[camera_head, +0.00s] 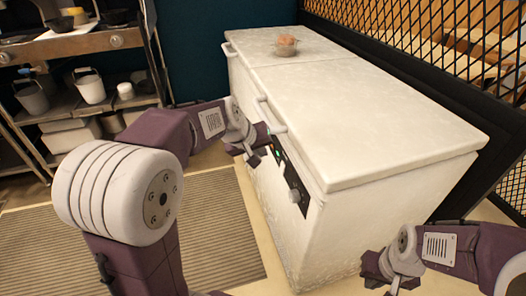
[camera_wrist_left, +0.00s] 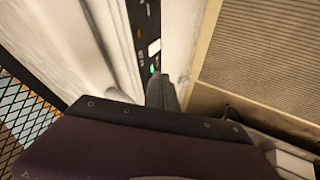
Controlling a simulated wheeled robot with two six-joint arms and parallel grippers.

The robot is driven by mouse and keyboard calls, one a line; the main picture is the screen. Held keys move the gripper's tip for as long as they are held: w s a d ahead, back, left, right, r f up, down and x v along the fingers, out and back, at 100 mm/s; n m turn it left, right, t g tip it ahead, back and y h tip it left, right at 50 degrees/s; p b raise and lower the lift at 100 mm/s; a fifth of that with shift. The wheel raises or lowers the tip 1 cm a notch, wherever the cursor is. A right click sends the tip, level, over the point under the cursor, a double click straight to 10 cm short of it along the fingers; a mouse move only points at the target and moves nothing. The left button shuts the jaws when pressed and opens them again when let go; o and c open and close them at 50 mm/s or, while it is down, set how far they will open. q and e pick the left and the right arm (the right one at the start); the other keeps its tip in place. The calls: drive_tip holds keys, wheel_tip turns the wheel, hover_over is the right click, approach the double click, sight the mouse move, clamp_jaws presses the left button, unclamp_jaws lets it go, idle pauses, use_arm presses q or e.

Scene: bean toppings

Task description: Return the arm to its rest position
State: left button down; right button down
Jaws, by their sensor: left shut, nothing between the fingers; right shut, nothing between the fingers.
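My left arm reaches in from the left in the head view. Its gripper (camera_head: 254,158) is shut and empty in front of the white chest freezer (camera_head: 350,110), close to the dark control panel (camera_head: 290,180) with a green light. I cannot tell whether it touches the freezer. In the left wrist view the shut fingers (camera_wrist_left: 162,92) point along the freezer's front beside the panel (camera_wrist_left: 146,40). My right gripper (camera_head: 378,272) is low at the right, shut and empty, near the freezer's near end.
A small clear bowl with pinkish contents (camera_head: 286,46) stands on the closed freezer lid. A metal shelf (camera_head: 75,110) with buckets and pans is at the left. A black mesh partition (camera_head: 430,40) stands behind the freezer. A striped mat (camera_head: 215,220) covers the floor.

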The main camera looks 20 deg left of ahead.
use_arm(q)
drive_tip(key=shift+d+r, duration=0.1)
idle(0.4)
drive_tip(key=s+f+m+g+y, duration=0.1)
drive_tip(key=s+f+m+g, duration=0.4)
drive_tip(key=s+f, duration=1.3)
wheel_tip(320, 180, up, 27)
drive_tip(key=s+p, duration=0.3)
drive_tip(key=p, duration=2.3)
drive_tip(key=shift+a+r+g+y, duration=0.15)
drive_tip(key=shift+a+g+y, duration=0.15)
drive_tip(key=shift+g, duration=0.1)
drive_tip(key=shift+w, duration=0.1)
